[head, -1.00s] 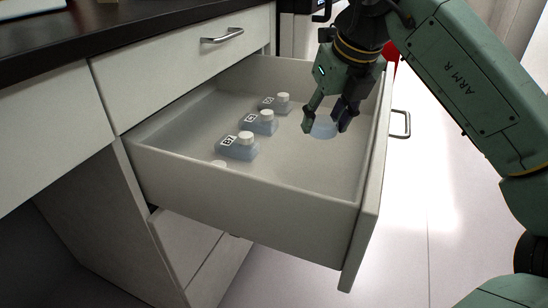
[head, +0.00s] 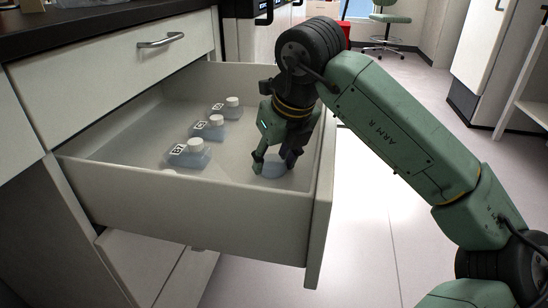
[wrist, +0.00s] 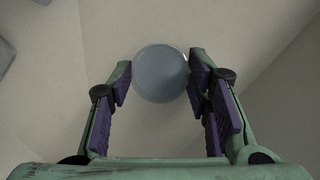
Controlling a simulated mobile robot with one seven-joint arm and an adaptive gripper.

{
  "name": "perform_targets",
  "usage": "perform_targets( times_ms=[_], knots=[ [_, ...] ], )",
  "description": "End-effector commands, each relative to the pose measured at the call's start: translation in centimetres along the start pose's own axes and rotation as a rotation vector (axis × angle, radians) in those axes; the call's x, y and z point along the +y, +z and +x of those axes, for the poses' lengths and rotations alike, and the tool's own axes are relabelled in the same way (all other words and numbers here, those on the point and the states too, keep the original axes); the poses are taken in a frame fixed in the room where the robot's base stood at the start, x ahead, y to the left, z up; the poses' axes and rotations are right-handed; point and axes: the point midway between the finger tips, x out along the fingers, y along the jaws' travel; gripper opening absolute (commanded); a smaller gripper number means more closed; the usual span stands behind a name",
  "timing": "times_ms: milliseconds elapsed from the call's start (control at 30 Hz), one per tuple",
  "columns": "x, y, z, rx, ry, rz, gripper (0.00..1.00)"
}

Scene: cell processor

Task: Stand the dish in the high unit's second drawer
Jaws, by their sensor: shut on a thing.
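The dish (head: 273,167) is round, clear and bluish. It is between the fingertips of my gripper (head: 272,163), inside the open second drawer (head: 190,200) toward its right side. In the wrist view the dish (wrist: 160,73) shows as a pale round disc, with a purple-padded finger of my gripper (wrist: 160,82) against each side. My gripper is shut on the dish. The dish is low in the drawer; I cannot tell whether it touches the drawer floor.
The closed top drawer (head: 120,65) is above. A green chair (head: 390,30) stands far behind.

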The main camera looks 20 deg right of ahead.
Motion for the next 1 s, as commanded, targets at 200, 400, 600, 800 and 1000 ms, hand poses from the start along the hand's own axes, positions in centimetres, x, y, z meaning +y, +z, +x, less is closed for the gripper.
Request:
perform_targets(
  times_ms=[200,400,600,800,1000],
  knots=[
    [0.0,-0.1,0.2,0.000,0.000,0.000,0.53],
    [0.0,-0.1,0.2,0.000,0.000,0.000,0.53],
    [-0.1,0.2,-1.0,-0.001,-0.002,0.001,0.53],
    [-0.1,0.2,-5.2,-0.001,-0.003,0.002,0.53],
    [-0.1,0.2,-9.3,0.000,-0.002,0.001,0.53]
  ],
)
